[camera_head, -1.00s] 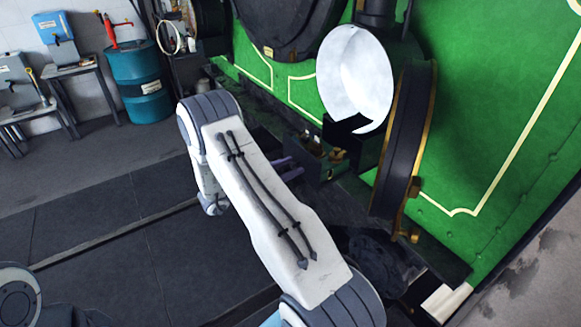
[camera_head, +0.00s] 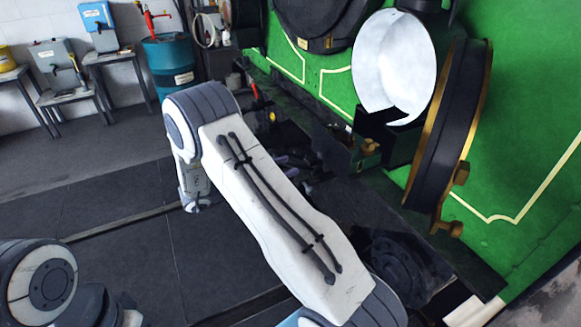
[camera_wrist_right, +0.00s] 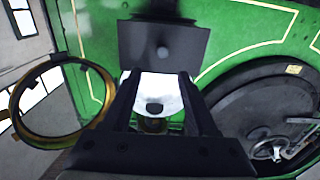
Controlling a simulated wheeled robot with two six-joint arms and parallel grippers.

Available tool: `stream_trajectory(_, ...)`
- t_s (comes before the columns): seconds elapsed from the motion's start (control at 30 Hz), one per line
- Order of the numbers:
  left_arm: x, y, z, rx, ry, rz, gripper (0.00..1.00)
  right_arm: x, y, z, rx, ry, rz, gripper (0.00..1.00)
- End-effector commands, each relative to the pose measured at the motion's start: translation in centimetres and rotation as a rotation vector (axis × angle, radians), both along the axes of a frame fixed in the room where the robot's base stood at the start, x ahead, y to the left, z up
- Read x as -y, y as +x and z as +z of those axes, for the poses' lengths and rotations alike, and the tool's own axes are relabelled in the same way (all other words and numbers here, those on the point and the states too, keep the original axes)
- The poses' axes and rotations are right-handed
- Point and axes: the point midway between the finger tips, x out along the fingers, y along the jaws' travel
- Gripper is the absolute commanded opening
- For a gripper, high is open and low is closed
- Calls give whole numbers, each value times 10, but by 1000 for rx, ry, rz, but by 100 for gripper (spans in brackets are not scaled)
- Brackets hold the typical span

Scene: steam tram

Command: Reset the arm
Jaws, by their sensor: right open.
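My right arm (camera_head: 265,205) reaches from the bottom of the head view toward the green steam tram. My right gripper (camera_wrist_right: 162,82) is open in the right wrist view, with its two dark fingers apart and nothing seen held between them. In the head view the gripper is mostly hidden behind my arm, among dark parts by the tram. Part of my left arm (camera_head: 42,283) shows at the lower left; its gripper is out of view.
The green tram front (camera_head: 520,130) has a round white lamp (camera_head: 393,62) and a black, brass-edged ring (camera_head: 448,130) near my right arm. A teal drum (camera_head: 170,62) and small tables stand at the back left. The dark floor (camera_head: 110,190) at left is clear.

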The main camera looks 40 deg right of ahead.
Motion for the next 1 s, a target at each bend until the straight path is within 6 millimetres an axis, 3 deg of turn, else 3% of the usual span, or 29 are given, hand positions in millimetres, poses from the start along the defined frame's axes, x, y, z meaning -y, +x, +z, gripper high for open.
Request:
stream_trajectory(0.47, 0, 0, 0, 0, 0, 0, 50, 2, 5, 1, 13, 13, 28, 59)
stream_trajectory(0.57, 0, 0, 1, 0, 0, 0, 50, 8, 27, 3, 59, 74, 147, 59)
stream_trajectory(0.67, 0, 0, 1, 0, 0, 0, 50, 7, 66, 6, 120, 193, 374, 59)
stream_trajectory(0.77, 0, 0, 0, 0, 0, 0, 50, -15, 106, 9, 144, 355, 653, 59)
stream_trajectory(0.83, 0, 0, 0, 0, 0, 0, 50, -42, 123, 11, 120, 474, 843, 59)
stream_trajectory(0.93, 0, 0, 0, 0, 0, 0, 50, -88, 124, 9, 26, 643, 1087, 59)
stream_trajectory(1.0, 0, 0, 0, 0, 0, 0, 50, -120, 109, 5, -80, 758, 1228, 59)
